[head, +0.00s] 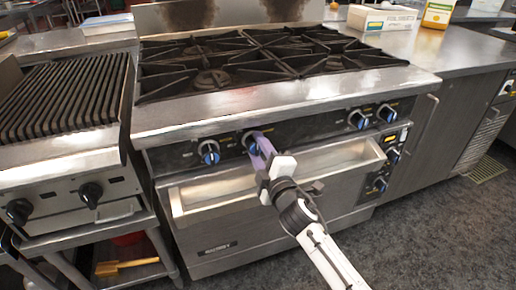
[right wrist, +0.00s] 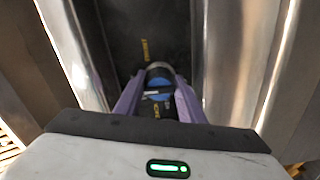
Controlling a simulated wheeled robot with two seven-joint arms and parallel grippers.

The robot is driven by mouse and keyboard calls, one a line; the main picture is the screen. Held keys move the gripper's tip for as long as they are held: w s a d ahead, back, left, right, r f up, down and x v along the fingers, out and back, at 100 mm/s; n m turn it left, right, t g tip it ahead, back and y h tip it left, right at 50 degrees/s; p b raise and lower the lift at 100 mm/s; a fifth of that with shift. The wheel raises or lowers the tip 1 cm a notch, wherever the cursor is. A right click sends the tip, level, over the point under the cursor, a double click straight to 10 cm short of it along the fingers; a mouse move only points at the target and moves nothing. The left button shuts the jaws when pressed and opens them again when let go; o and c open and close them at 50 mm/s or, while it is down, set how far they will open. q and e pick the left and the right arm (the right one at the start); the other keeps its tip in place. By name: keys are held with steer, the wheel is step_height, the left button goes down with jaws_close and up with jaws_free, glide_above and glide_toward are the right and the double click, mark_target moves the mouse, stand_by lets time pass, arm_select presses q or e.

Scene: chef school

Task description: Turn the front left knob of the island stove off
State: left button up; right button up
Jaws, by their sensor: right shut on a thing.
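The island stove (head: 290,105) has a front panel with black-and-blue knobs. My right gripper (head: 258,142) reaches up from the lower right and is shut on the second front knob from the left (head: 249,139). In the right wrist view, the purple fingertips (right wrist: 159,92) lie on either side of this knob (right wrist: 158,82), which shows a blue ring. The leftmost front knob (head: 208,152) is free, just left of the gripper. Two more front knobs (head: 357,119) (head: 387,112) sit toward the right. My left gripper is not in view.
A steel tray-like ledge (head: 185,203) juts out below the knobs, under my right gripper. A grill (head: 65,100) with two black knobs stands at left. A counter (head: 450,55) with a white box (head: 382,17) is at right. Open floor lies at the lower right.

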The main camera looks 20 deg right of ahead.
steer(key=o, duration=1.1)
steer(key=shift+c, duration=0.2)
steer(key=shift+s, duration=0.1)
steer(key=s, duration=1)
steer(key=shift+d+p, duration=0.2)
steer(key=shift+p, duration=0.15)
